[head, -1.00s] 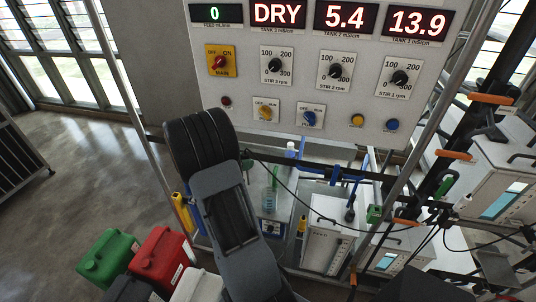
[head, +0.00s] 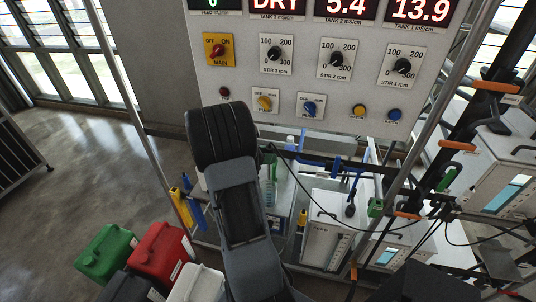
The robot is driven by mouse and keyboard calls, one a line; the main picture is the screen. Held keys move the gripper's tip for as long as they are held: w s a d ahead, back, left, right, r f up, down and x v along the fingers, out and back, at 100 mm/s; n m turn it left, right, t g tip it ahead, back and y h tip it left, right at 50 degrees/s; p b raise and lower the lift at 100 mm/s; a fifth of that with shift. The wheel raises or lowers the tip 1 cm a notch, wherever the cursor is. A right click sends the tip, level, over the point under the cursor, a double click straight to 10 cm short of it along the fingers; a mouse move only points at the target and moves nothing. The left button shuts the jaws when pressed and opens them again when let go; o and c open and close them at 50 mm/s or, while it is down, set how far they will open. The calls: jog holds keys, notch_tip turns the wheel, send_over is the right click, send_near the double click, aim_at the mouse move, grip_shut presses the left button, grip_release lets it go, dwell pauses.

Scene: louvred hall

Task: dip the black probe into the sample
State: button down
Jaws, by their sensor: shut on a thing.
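My arm (head: 240,205) rises from the bottom of the head view and bends near the control panel. It hides its far end, so I cannot see my gripper or what its jaws hold. A thin black cable (head: 318,203) runs from behind the arm's bend down and right to the frame. I cannot make out the black probe. A greenish upright vessel (head: 268,182) stands just right of my arm, partly hidden. A dark upright rod (head: 351,196) stands at a white box (head: 325,237). I cannot tell which vessel is the sample.
The panel (head: 320,90) shows DRY, 5.4 and 13.9, above switches and knobs. Green (head: 106,250), red (head: 160,252) and white (head: 196,283) canisters stand lower left. Metal posts and orange-handled clamps (head: 457,146) crowd the right.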

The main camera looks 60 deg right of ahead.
notch_tip(320, 180, down, 11)
jog(key=b, duration=0.7)
jog(key=shift+f+b, duration=0.15)
jog(key=shift+b, duration=0.15)
dwell(2.4)
notch_tip(320, 180, up, 13)
jog(key=p, duration=1)
jog(key=shift+f, duration=0.2)
